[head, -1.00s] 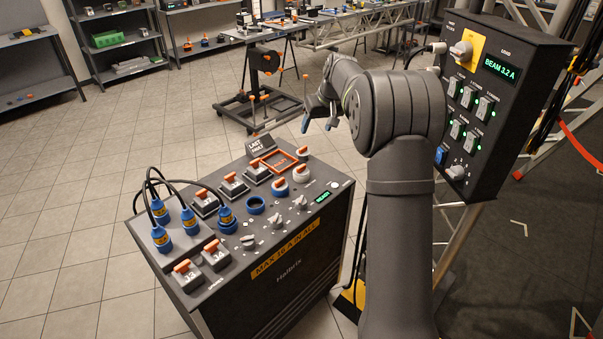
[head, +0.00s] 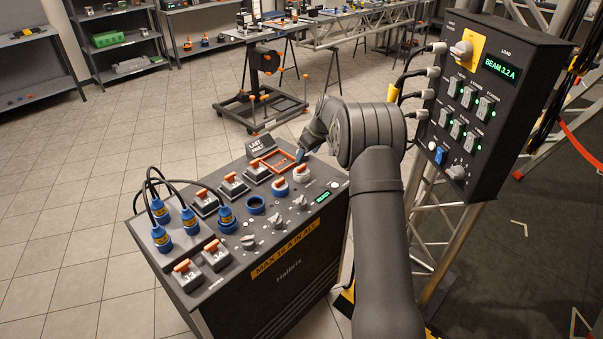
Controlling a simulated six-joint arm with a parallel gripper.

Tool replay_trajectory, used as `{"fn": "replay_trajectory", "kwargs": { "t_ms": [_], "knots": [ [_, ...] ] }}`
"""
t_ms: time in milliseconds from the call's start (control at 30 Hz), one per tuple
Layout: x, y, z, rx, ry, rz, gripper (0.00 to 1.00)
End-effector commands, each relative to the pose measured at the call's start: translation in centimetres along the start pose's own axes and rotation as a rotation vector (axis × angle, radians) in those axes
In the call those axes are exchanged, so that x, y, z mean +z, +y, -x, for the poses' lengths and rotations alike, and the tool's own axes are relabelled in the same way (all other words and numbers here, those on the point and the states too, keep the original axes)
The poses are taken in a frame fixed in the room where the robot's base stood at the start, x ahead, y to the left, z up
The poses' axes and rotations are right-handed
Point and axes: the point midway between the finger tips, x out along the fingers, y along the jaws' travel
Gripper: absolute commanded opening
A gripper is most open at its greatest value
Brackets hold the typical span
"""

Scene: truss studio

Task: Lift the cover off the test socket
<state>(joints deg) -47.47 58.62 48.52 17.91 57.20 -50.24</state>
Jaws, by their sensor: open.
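The sloped console (head: 290,245) has a row of round fittings. Two pale round fittings with orange grips, a nearer one (head: 280,188) and a farther one (head: 301,175), are near its right end. I cannot read which one is the test socket; the orange-gripped pieces look like covers and all sit on the panel. My gripper (head: 300,154) is open, pointing down just above and beyond the farther pale fitting, apart from it. One finger is largely hidden by my wrist.
An orange-framed button (head: 278,161) and a raised "last fault" display (head: 262,146) are close to the gripper. Blue plugs with black cables (head: 160,210) stand at the left. A tall switch box (head: 490,100) with plugged cables stands right of my arm.

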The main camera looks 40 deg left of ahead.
Motion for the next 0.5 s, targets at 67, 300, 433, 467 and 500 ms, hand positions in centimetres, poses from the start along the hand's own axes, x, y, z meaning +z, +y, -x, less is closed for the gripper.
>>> {"fn": "replay_trajectory", "kwargs": {
  "t_ms": [67, 300, 433, 467, 500],
  "knots": [
    [0.0, 0.0, -0.9, -0.001, -0.001, 0.0, 0.64],
    [0.1, -0.1, -2.1, -0.001, -0.001, -0.001, 0.64],
    [0.3, -0.4, -3.9, -0.002, -0.002, -0.001, 0.64],
    [0.3, -0.4, -4.4, -0.002, -0.002, -0.001, 0.64],
    [0.4, -0.5, -5.1, -0.001, -0.001, -0.001, 0.64]
  ]
}}
